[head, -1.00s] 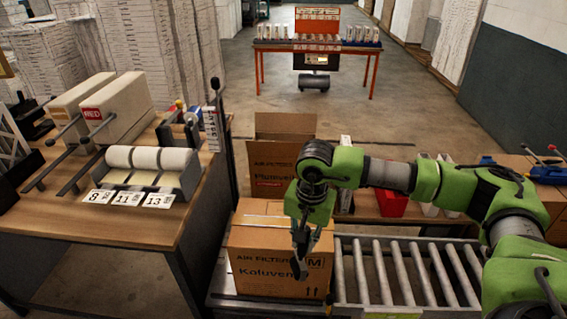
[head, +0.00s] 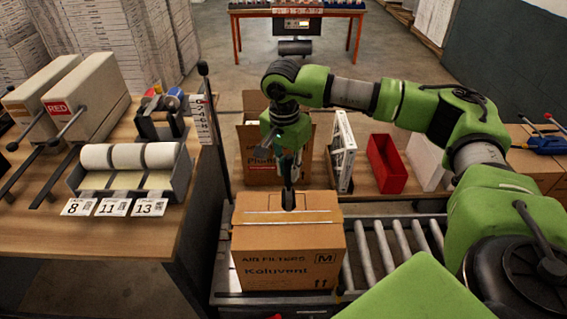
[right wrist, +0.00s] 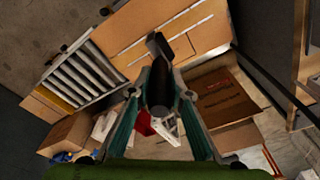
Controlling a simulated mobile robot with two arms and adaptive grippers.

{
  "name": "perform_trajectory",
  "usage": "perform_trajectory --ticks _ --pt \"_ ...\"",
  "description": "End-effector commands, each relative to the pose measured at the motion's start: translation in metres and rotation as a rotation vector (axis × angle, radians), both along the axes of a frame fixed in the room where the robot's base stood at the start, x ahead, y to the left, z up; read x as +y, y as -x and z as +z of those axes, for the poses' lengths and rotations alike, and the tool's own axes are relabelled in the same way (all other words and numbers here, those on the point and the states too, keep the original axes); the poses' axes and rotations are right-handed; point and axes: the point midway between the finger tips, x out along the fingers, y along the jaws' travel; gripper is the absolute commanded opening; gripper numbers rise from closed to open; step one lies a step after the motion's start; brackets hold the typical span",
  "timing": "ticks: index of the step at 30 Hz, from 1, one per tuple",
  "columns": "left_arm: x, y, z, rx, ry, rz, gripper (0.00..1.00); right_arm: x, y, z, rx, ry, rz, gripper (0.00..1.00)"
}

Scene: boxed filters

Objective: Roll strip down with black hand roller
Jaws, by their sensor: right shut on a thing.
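A closed cardboard box (head: 290,256) marked "AIR FILTERS Koluvent M" stands in the middle of the head view. A pale strip (head: 310,213) runs left to right across its top; its ends are too small to judge. My right gripper (head: 289,180) is over the box, pointing down, shut on the black hand roller (head: 288,200). The roller also shows between the fingers in the right wrist view (right wrist: 158,75), with the box top (right wrist: 170,25) beyond it. I cannot tell whether the roller touches the box. My left gripper is out of view.
A roller conveyor (head: 385,250) lies right of the box. Behind stand an open carton (head: 262,150), a white-framed filter (head: 342,150) and a red bin (head: 386,165).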

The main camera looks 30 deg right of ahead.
Motion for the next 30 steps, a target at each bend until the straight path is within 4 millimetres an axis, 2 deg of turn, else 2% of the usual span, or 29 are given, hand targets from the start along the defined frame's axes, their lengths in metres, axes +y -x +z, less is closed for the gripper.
perform_trajectory --ticks 1,3,6,10,15,17,20,30 --pt "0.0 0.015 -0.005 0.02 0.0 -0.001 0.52 0.0 0.0 -0.006 -0.001 0.0 0.0 0.0" --pt "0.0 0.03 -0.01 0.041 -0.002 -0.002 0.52 0.0 0.0 -0.014 -0.001 0.0 0.0 0.0" --pt "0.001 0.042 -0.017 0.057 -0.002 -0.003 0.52 0.0 0.0 -0.025 0.001 0.001 0.0 0.0" --pt "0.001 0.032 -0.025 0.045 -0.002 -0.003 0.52 0.0 0.0 -0.04 -0.001 0.001 0.0 0.0" --pt "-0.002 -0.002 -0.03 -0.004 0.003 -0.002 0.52 0.0 0.0 -0.055 -0.001 0.001 0.0 0.0" --pt "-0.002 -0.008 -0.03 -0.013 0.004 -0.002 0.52 0.0 -0.001 -0.057 -0.002 0.0 -0.001 0.0" --pt "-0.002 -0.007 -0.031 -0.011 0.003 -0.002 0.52 0.0 -0.001 -0.059 -0.002 0.0 0.0 0.0" --pt "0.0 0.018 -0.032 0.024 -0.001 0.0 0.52 0.0 0.0 -0.058 -0.001 0.0 0.0 0.0"
